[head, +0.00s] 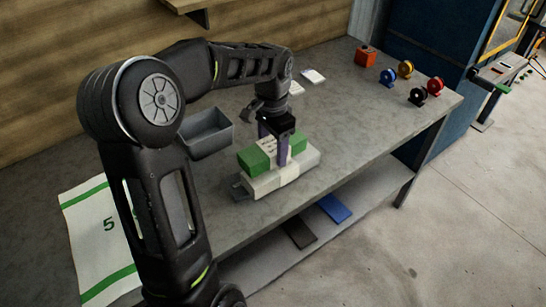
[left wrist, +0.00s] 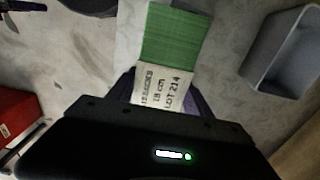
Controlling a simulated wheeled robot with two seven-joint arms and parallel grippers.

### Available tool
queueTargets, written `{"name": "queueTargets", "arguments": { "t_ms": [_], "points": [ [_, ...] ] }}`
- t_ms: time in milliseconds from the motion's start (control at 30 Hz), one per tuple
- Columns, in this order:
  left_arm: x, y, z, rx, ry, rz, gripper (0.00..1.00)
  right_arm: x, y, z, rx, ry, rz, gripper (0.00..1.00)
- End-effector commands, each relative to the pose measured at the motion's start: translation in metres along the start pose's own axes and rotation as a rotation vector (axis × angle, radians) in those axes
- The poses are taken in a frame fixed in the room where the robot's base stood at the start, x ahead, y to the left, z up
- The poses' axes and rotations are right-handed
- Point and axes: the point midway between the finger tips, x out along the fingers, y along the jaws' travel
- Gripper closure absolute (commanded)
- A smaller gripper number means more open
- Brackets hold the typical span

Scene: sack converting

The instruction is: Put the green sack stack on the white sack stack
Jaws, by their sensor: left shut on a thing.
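The green sack stack (head: 256,158) has a white printed paper band around its middle. It lies on top of the white sack stack (head: 306,161) on the grey table. My left gripper (head: 277,150) is above it with its purple fingers on either side of the band, shut on the green stack. In the left wrist view the green stack (left wrist: 172,38) runs up from between the fingers, its band lettering readable. Part of the white stack (left wrist: 130,38) shows beside it. My right gripper is in neither view.
A grey open bin (head: 206,132) stands behind the stacks, to the left. A white sheet with green stripes and a 5 (head: 103,236) lies at the left.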

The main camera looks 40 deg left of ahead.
Motion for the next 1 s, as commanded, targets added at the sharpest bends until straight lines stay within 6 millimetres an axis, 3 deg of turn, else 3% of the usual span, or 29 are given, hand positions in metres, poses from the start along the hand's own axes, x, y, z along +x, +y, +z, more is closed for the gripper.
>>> {"name": "queueTargets", "arguments": {
  "t_ms": [167, 433, 833, 867, 1000],
  "points": [
    [0.004, 0.0, 0.0, 0.0, 0.0, 0.0, 0.95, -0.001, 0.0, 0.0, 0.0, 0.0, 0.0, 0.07],
    [0.036, 0.001, 0.0, 0.0, -0.001, 0.002, 0.95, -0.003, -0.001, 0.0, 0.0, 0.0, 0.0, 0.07],
    [0.042, 0.0, 0.0, 0.001, 0.001, 0.0, 0.95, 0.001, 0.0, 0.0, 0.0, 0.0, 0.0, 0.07],
    [0.041, 0.0, 0.0, 0.0, 0.0, 0.0, 0.39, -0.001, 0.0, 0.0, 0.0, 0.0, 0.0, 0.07],
    [0.04, 0.0, 0.0, 0.0, 0.0, 0.001, 0.27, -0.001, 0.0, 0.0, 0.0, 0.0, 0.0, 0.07]
  ]
}}
